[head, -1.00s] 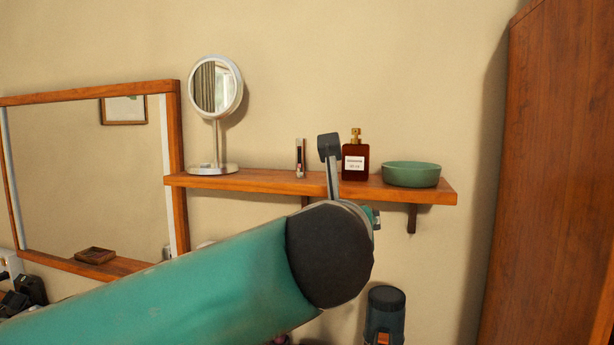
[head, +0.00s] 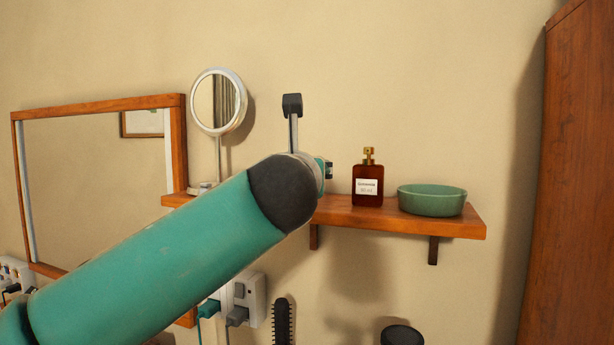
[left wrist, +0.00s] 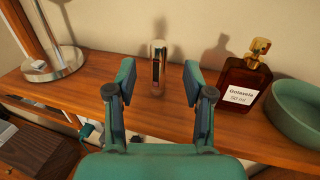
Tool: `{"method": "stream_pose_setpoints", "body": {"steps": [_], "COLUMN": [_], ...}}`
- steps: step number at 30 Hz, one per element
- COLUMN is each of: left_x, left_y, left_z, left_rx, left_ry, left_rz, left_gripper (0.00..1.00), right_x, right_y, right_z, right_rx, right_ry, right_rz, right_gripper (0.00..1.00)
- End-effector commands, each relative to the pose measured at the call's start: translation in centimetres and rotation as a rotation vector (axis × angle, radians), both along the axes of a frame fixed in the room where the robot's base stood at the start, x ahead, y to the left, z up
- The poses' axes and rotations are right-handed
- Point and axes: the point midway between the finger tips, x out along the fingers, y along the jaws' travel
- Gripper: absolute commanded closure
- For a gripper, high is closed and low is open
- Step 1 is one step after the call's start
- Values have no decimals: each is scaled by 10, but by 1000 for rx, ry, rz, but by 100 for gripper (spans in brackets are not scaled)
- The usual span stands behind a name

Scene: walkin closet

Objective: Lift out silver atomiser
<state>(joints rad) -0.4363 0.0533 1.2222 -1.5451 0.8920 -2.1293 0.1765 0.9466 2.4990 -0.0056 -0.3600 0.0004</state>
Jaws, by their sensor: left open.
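The silver atomiser (left wrist: 157,66) stands upright on the wooden shelf (left wrist: 228,135), near the wall, in the left wrist view. It is slim, with a shiny metal body and a dark, reddish front. My left gripper (left wrist: 159,80) is open and empty. Its two teal and dark fingers point at the atomiser, which shows between the fingertips; I cannot tell whether it is within their reach. In the head view my left arm hides the atomiser and most of the gripper. My right gripper is not in view.
A brown perfume bottle (head: 368,185) with a gold cap and a green bowl (head: 432,201) stand right of the atomiser on the shelf. A round mirror (head: 219,103) on a stand is at the left. Below are wall sockets (head: 245,296).

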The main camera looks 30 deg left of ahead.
Motion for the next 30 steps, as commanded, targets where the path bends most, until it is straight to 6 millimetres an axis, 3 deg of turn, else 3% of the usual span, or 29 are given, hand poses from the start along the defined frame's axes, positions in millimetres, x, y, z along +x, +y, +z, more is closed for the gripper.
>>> {"method": "stream_pose_setpoints", "body": {"steps": [8, 16, 25, 30], "left_x": [16, 48, 53, 52], "left_y": [10, 28, 31, 31], "left_z": [3, 5, 4, 4], "left_rx": [1, 0, -1, -1], "left_ry": [0, 2, 0, 0], "left_rz": [2, 3, 1, 1], "left_gripper": [48, 48, 48, 74], "right_x": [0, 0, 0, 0], "right_y": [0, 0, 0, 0], "right_z": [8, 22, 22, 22], "right_rx": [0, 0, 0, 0], "right_ry": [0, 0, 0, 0], "right_rz": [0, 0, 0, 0], "right_gripper": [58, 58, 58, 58]}}
